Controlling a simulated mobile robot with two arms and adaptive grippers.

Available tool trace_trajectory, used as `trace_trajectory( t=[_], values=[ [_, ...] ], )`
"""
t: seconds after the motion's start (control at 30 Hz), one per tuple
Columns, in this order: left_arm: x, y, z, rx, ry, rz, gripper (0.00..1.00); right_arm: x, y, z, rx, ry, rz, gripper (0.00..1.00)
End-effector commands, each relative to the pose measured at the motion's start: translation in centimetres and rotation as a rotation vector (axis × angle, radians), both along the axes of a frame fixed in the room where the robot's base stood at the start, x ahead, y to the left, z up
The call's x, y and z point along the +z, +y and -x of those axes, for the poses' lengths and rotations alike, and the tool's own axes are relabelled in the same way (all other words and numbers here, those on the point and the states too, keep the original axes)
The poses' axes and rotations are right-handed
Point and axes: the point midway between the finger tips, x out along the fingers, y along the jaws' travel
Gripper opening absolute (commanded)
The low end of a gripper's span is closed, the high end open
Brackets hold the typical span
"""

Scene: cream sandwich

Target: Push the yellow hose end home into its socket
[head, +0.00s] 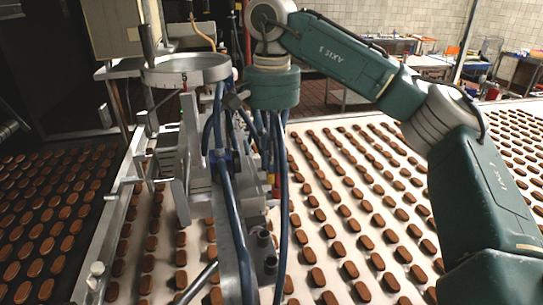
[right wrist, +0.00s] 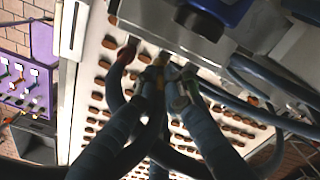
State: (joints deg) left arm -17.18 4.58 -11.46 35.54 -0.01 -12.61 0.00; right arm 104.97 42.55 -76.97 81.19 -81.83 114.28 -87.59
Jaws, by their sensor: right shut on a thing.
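My right gripper (head: 270,165) hangs under its green wrist in the middle of the head view, beside the metal depositing machine. In the right wrist view, its two blue-grey fingers reach up from the bottom, and their tips (right wrist: 165,78) close in on a small fitting. The yellow hose end (right wrist: 160,59) shows as a small yellowish patch at these tips, just below the machine's metal underside. The socket cannot be made out clearly; fingers and dark hoses crowd that spot. My left gripper is in neither view.
The metal machine (head: 195,150) carries a round dish (head: 186,70) on top. Dark blue hoses (head: 232,220) hang close around the gripper. Rows of brown biscuits (head: 345,212) cover the pale belt. A purple control panel (right wrist: 28,70) stands at the left of the wrist view.

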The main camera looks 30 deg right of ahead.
Motion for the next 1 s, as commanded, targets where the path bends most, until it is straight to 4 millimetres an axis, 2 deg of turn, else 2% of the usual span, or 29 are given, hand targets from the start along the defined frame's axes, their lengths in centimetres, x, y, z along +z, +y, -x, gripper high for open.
trace_trajectory(
  t=[0.37,0.4,0.5,0.87,1.0],
  values=[
    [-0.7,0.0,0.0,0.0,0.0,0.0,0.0,-1.1,0.0,0.0,0.0,0.0,0.0,0.0],
    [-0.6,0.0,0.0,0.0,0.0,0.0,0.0,-1.0,0.0,0.0,0.0,0.0,0.0,0.14],
    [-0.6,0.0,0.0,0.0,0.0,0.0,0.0,-1.0,0.0,0.0,0.0,0.001,0.001,0.3],
    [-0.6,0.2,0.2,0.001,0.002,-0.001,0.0,-0.8,0.0,0.0,0.0,0.001,0.001,0.3],
    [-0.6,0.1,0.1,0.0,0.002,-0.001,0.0,0.7,0.0,-0.1,0.0,-0.004,0.0,0.3]
  ],
)
